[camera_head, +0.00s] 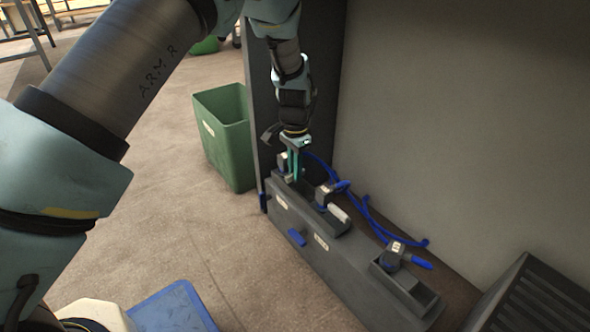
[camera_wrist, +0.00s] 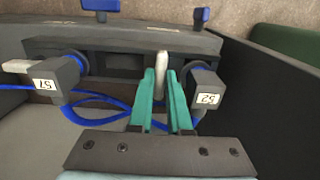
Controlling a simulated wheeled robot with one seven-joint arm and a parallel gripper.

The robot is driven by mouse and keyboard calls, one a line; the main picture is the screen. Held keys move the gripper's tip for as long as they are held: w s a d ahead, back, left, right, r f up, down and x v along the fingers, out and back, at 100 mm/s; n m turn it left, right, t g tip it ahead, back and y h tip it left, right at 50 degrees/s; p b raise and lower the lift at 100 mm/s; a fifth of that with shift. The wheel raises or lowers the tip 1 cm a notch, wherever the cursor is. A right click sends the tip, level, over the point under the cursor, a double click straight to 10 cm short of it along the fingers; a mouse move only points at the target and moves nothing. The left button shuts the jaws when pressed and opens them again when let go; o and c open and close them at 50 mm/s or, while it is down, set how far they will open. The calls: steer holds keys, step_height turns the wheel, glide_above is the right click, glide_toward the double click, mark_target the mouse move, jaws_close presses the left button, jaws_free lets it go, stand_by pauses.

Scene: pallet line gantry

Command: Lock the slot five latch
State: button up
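My gripper (camera_head: 295,178) points down at the far end of a long dark grey block (camera_head: 340,290). In the wrist view, its two teal fingers (camera_wrist: 162,75) stand slightly apart with a pale upright lever (camera_wrist: 162,62) between their tips. I cannot tell whether they press on it. A grey connector (camera_wrist: 207,92) with an upside-down label sits just right of the fingers. Another labelled connector (camera_wrist: 57,80) is on the left, with a pale lever (camera_wrist: 15,66) lying sideways; that lever also shows in the head view (camera_head: 338,213). I cannot read surely which label means slot five.
Blue cables (camera_head: 365,205) run behind the block. A third connector (camera_head: 392,255) with a blue end sits at the near end. A grey wall (camera_head: 460,120) stands right and a dark post (camera_head: 262,110) behind.

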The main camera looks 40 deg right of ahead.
jaws_close()
steer(key=shift+r+p, duration=0.15)
steer(key=shift+p, duration=0.45)
steer(key=shift+r+n+p, duration=0.1)
steer(key=shift+n+p, duration=0.3)
steer(key=n+p, duration=0.2)
steer(key=p, duration=0.1)
steer(key=shift+r+p, duration=0.15)
steer(key=shift+p, duration=0.2)
steer(key=n+p, duration=0.4)
steer(key=p, duration=0.1)
steer(key=shift+n, duration=0.4)
steer(key=n+p, duration=0.4)
steer(key=n, duration=0.1)
steer(key=shift+f+p, duration=0.2)
steer(key=shift+p, duration=0.1)
steer(key=n+p, duration=0.2)
steer(key=n, duration=0.3)
steer(key=shift+f, duration=0.15)
steer(key=shift+n, duration=0.3)
